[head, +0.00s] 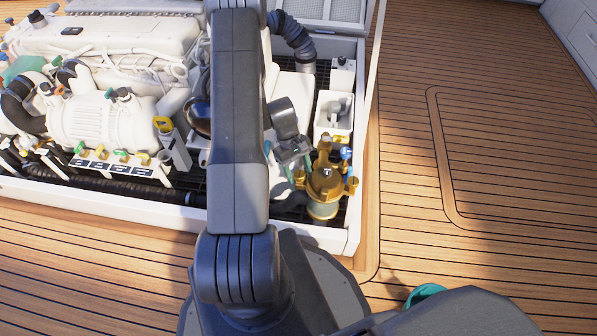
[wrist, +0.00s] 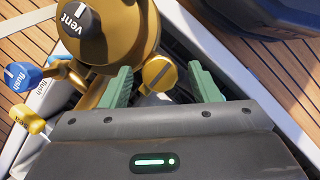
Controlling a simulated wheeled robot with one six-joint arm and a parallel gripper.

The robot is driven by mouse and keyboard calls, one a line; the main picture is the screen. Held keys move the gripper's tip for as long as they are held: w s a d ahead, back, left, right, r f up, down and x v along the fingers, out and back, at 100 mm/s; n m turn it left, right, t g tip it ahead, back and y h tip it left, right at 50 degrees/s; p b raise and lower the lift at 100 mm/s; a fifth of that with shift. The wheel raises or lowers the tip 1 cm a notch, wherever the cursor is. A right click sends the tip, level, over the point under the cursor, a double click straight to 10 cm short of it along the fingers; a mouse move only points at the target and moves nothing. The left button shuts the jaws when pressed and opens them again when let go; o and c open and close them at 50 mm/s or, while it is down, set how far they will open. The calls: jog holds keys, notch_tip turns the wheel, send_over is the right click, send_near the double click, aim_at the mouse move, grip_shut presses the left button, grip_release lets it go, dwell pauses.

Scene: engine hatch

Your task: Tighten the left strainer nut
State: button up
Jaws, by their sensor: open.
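The brass strainer (head: 325,183) stands at the front right corner of the engine hatch. Its left nut (head: 300,177) is a gold knob on the side nearest my gripper (head: 292,163). In the wrist view the gold nut (wrist: 158,72) sits between the two green fingers of my gripper (wrist: 158,80). The fingers are open, with a visible gap on each side of the nut. The right nut (head: 352,186) stands on the other side of the strainer.
A black "vent" knob (wrist: 73,18) tops the strainer lid. The white hatch rim (head: 352,225) runs close by. The engine (head: 100,110) fills the left. Wooden deck (head: 500,130) is clear at right.

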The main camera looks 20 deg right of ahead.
jog(key=c, duration=1)
jog(key=shift+m, duration=0.4)
jog(key=m+y, duration=0.1)
jog(key=m, duration=0.2)
jog(key=shift+d+p, duration=0.15)
jog(key=shift+p, duration=0.15)
jog(key=m+y, duration=0.2)
jog(key=m, duration=0.2)
jog(key=shift+d, duration=0.15)
jog(key=m+t+y, duration=0.1)
jog(key=m, duration=0.4)
jog(key=shift+s, duration=0.1)
jog(key=m+t, duration=0.1)
jog(key=m, duration=0.1)
jog(key=m+t+y, duration=0.1)
jog(key=m, duration=0.1)
jog(key=shift+s+d+m+p, duration=0.1)
jog(key=shift+m+p, duration=0.2)
jog(key=shift+m, duration=0.1)
